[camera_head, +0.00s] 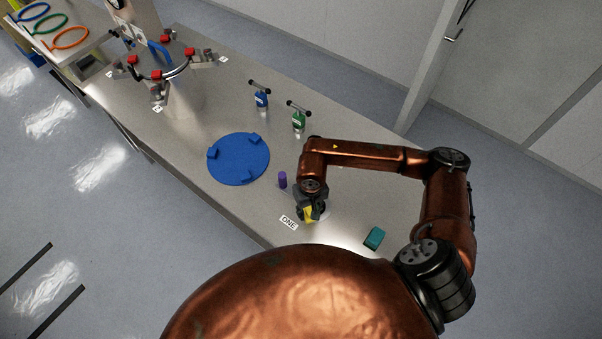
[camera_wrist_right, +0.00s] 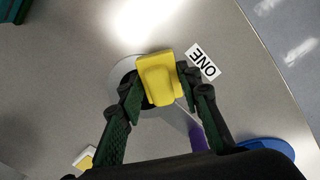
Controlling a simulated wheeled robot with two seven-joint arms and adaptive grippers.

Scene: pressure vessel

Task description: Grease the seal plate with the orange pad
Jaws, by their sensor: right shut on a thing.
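My right gripper (camera_head: 311,213) hangs over the table beside the ONE label. It is shut on a yellow block (camera_wrist_right: 158,76), which also shows in the head view (camera_head: 308,214). Below the block in the right wrist view is a pale grey round piece (camera_wrist_right: 172,115), partly hidden by the block and fingers. I cannot tell whether the block touches it, or whether this is the seal plate. No clearly orange pad shows. A small white and yellow piece (camera_wrist_right: 84,158) lies left of the fingers in the right wrist view. My left gripper is not in view.
A purple cylinder (camera_head: 282,180) stands near my gripper. A blue disc (camera_head: 238,160) with raised blocks lies left of it. A teal block (camera_head: 374,238) lies to the right. Blue (camera_head: 261,100) and green (camera_head: 299,121) T-handled tools stand behind. A vessel with red-tipped clamps is at upper left.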

